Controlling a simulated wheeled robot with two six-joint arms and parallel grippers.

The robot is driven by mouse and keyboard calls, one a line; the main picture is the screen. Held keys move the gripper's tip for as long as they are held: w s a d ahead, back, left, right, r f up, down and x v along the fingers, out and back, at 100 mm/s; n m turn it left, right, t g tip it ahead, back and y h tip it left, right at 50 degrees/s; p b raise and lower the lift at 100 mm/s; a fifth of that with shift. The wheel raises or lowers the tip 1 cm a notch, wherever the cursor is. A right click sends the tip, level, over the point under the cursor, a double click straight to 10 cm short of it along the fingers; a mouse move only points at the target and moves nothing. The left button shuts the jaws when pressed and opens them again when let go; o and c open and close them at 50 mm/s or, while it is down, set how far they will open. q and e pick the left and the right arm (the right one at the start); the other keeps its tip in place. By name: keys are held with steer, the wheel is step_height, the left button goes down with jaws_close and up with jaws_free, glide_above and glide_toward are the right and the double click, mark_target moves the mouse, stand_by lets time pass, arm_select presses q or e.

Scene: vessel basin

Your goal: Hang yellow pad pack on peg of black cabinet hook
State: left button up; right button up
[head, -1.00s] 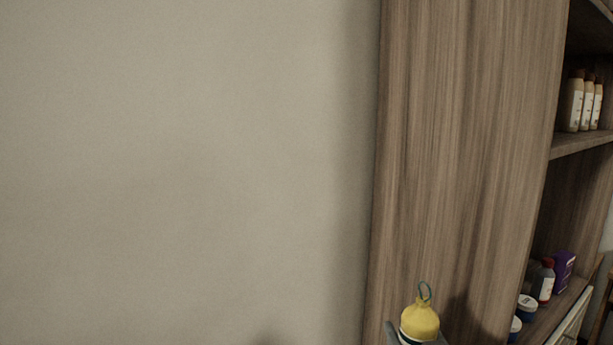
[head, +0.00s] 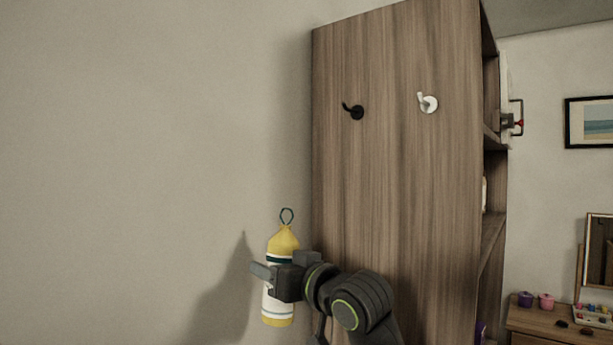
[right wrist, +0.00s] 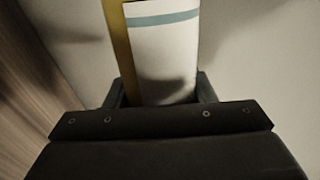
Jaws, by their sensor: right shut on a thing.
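The pack also shows in the right wrist view (right wrist: 165,55) between the fingers. The black cabinet hook (head: 354,111) is on the wooden cabinet side, with its peg pointing out to the left. It is above and to the right of the loop, and the two are apart. My left gripper is out of view.
A white hook (head: 428,103) is to the right of the black one on the same cabinet side (head: 400,190). Open shelves (head: 493,235) are around the cabinet's right edge. A dresser (head: 560,325) with small items stands at the right. The wall at left is bare.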

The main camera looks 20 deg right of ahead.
steer(key=r+p, duration=0.1)
steer(key=r, duration=0.3)
steer(key=d+r, duration=0.1)
steer(key=r, duration=0.3)
steer(key=d+r+p, duration=0.1)
steer(key=r, duration=0.4)
steer(key=shift+d+p, duration=0.25)
steer(key=shift+p, duration=0.1)
step_height(320, 180, up, 8)
steer(key=s+d+p, duration=0.2)
steer(key=d, duration=0.1)
steer(key=shift+m, duration=0.4)
steer(key=shift+w+d+f, duration=0.2)
steer(key=shift+w+d, duration=0.65)
steer(key=shift+d, duration=0.5)
steer(key=shift+w+d+f, duration=0.25)
steer(key=shift+w+d, duration=0.65)
steer(key=shift+d, duration=0.45)
steer(key=shift+w+d+f, duration=0.2)
steer(key=shift+w+d, duration=0.65)
steer(key=shift+d, duration=0.5)
steer(key=o, duration=1)
steer(key=shift+a, duration=0.1)
steer(key=shift+o, duration=0.2)
steer(key=shift+s, duration=0.1)
steer(key=b+v, duration=0.8)
steer(key=v, duration=0.9)
steer(key=shift+s+b, duration=0.15)
steer(key=shift+b, duration=0.15)
